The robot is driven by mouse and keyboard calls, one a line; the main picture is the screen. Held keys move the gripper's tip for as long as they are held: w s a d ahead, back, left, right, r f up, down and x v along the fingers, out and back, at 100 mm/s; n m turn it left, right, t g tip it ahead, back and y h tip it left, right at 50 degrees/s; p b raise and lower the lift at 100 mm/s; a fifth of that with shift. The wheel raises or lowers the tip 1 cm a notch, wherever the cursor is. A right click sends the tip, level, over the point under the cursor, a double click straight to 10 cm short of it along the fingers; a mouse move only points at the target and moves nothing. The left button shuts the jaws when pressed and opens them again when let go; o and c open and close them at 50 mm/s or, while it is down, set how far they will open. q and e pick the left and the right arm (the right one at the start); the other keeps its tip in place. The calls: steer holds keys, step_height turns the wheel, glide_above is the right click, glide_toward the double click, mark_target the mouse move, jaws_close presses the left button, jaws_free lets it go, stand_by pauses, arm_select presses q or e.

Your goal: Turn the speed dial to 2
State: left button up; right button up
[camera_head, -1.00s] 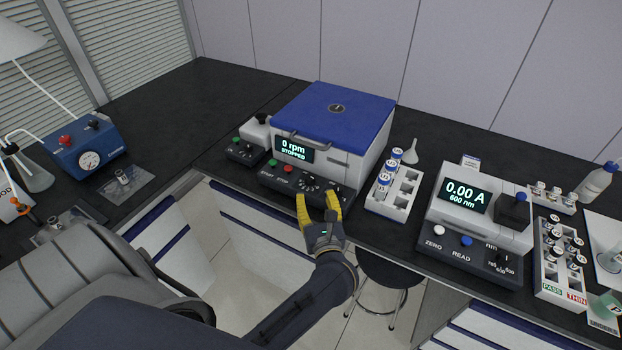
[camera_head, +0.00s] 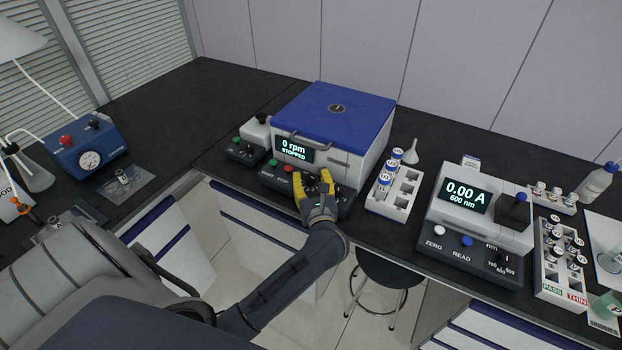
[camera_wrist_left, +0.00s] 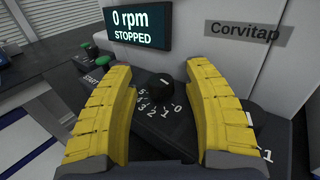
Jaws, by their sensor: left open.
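The centrifuge (camera_head: 345,120), white with a blue lid, stands on the black bench, and its screen (camera_head: 293,149) reads 0 rpm STOPPED. In the left wrist view its black speed dial (camera_wrist_left: 160,86) has white numbers printed in front of it, with a white mark on the knob. My left gripper (camera_head: 312,181) is at the front panel, yellow fingers open. In the left wrist view the open fingers (camera_wrist_left: 158,90) stand either side of the dial, apart from it. In the head view the gripper hides the dial. My right gripper is not in view.
Green START (camera_head: 273,162) and red STOP (camera_head: 288,168) buttons sit left of the fingers. A tube rack (camera_head: 405,200) stands close on the right, with a photometer (camera_head: 480,215) beyond.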

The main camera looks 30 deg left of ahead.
arm_select(q)
jaws_close()
steer(key=shift+s+a+m+t+h, duration=0.1)
steer(key=shift+m+t+h, duration=0.3)
steer(key=shift+h, duration=0.1)
steer(key=m+t+h, duration=0.1)
steer(key=m+h, duration=0.1)
steer(key=shift+a+t+h, duration=0.15)
steer(key=shift+t+h, duration=0.15)
steer(key=m+t+h, duration=0.1)
steer(key=h, duration=0.1)
steer(key=m+h, duration=0.2)
steer(key=shift+a+t+h, duration=0.15)
steer(key=shift+t+h, duration=0.15)
steer(key=shift+t, duration=0.1)
steer(key=m+h, duration=0.2)
steer(key=h, duration=0.1)
steer(key=m+h, duration=0.3)
steer(key=h, duration=0.1)
steer(key=shift+a+h, duration=0.1)
steer(key=shift+h, duration=0.2)
steer(key=shift+m+h, duration=0.6)
steer(key=shift+h, duration=0.3)
jaws_free()
